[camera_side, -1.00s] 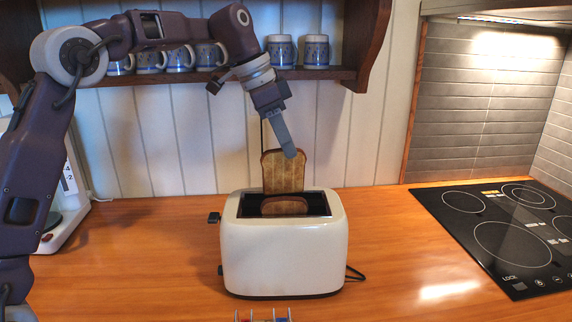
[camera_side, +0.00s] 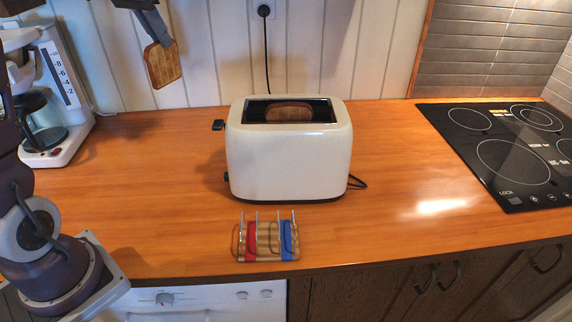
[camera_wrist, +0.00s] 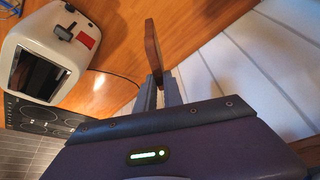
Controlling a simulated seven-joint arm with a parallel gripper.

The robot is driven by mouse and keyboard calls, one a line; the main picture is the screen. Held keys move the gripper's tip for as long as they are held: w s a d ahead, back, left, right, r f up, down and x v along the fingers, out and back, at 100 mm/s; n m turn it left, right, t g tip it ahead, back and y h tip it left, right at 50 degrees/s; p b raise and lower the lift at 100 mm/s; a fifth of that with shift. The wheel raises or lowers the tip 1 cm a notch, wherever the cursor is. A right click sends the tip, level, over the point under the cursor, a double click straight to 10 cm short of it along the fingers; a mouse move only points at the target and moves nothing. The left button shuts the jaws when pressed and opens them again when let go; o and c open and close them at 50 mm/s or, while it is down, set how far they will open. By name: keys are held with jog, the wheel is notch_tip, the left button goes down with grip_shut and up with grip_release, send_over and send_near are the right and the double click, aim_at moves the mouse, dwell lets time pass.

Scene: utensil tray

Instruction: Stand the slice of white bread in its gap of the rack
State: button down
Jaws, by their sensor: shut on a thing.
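My gripper (camera_side: 155,38) is at the upper left in the side view, shut on the top edge of a golden slice of bread (camera_side: 163,66) with a brown crust. The slice hangs upright in the air, left of the toaster and well above the counter. In the wrist view the slice (camera_wrist: 153,48) shows nearly edge-on between the fingertips (camera_wrist: 159,88). The rack (camera_side: 268,255) stands near the counter's front edge, with a wooden base, thin wire dividers and red and blue patches. Its gaps hold no bread.
A cream toaster (camera_side: 288,165) stands behind the rack; another browned slice (camera_side: 288,112) sits in its slot. A black cooktop (camera_side: 500,150) is at right, and a coffee maker (camera_side: 45,100) at left. The counter between coffee maker and toaster is clear.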

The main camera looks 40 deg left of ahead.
jog(key=s+a+f+n+g+y, duration=0.1)
jog(key=s+a+n+y, duration=0.1)
jog(key=s+a+n, duration=0.65)
jog(key=w+d+r+m+t+h, duration=0.1)
jog(key=w+d+r+m, duration=0.1)
jog(key=w+d+m, duration=0.4)
jog(key=w+d+r+m+h, duration=0.1)
jog(key=w+d+r+m, duration=0.3)
jog(key=d, duration=0.5)
jog(key=w+d+r+m+h, duration=0.2)
jog(key=d+m, duration=0.2)
jog(key=d, duration=0.8)
jog(key=w+d+r+m+h, duration=0.1)
jog(key=w+d+m, duration=0.15)
jog(key=d, duration=0.95)
jog(key=s+d+f+m+g+h, duration=0.1)
jog(key=s+d+f+m+g, duration=0.4)
jog(key=f+m, duration=0.4)
jog(key=s+d+f+m+g+h, duration=0.1)
jog(key=s+d+f+m+g, duration=0.1)
jog(key=s+d+f+m, duration=0.75)
jog(key=w+a+f+m, duration=0.2)
jog(key=a+f+m, duration=0.1)
jog(key=f, duration=0.5)
jog(key=shift+w+a+m+g+y, duration=0.25)
jog(key=shift+a+m+g+y, duration=0.1)
jog(key=shift+a+g+y, duration=0.05)
